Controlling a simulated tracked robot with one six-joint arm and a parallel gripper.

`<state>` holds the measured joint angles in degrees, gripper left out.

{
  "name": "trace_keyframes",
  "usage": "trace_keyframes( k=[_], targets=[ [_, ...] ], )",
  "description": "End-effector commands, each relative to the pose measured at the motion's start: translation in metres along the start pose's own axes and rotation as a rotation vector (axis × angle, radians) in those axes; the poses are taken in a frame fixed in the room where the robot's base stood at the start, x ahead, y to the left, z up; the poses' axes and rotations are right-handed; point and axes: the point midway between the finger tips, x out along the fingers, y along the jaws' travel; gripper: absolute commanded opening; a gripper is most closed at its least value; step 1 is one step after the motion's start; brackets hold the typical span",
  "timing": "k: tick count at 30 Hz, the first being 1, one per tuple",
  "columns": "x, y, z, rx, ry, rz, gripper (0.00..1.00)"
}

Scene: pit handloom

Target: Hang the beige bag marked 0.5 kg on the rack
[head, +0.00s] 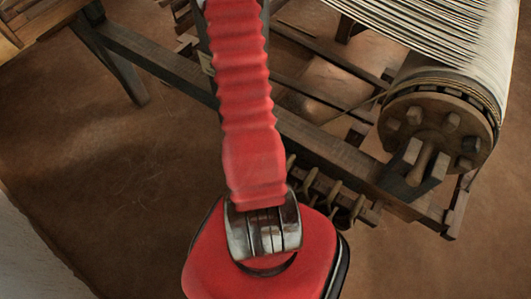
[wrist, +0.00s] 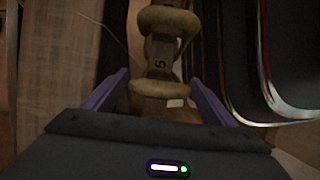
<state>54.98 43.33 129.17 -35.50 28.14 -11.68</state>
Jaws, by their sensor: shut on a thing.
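My gripper (wrist: 160,78) shows in the wrist view, its two purple fingers shut on a beige-brown thing (wrist: 163,52) between them. This looks like the beige bag, with a rounded upper end and a narrower middle bearing a dark mark like a 5; I cannot read the full marking. Its lower end is partly hidden by my gripper's body. In the head view my gripper and the bag are hidden behind my red arm. A low wooden bar with several pegs or hooks (head: 333,193), possibly the rack, is just right of my arm there.
The wooden loom frame (head: 320,150) runs across the head view. A large roller with a studded wooden end (head: 437,130) carries striped cloth (head: 440,30) at upper right. Brown floor (head: 110,180) is open at left. Dark, shiny curved edges (wrist: 262,90) are close at right in the wrist view.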

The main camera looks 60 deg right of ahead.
Motion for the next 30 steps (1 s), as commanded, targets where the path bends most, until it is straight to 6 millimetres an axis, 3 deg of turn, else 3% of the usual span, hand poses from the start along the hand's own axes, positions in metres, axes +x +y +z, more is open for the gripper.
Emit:
trace_keyframes(
  k=[10,11,12,20,30],
  targets=[
    [0.0039,-0.0002,-0.0016,-0.001,0.003,-0.002,0.21],
    [0.004,-0.0002,-0.0017,-0.001,0.004,-0.002,0.8],
    [0.0039,-0.0002,-0.0015,-0.001,0.003,-0.002,0.82],
    [0.003,-0.0001,-0.0012,0.0,0.002,-0.001,1.0],
    [-0.0006,0.0002,-0.0014,0.001,0.003,0.0,1.0]
  ],
)
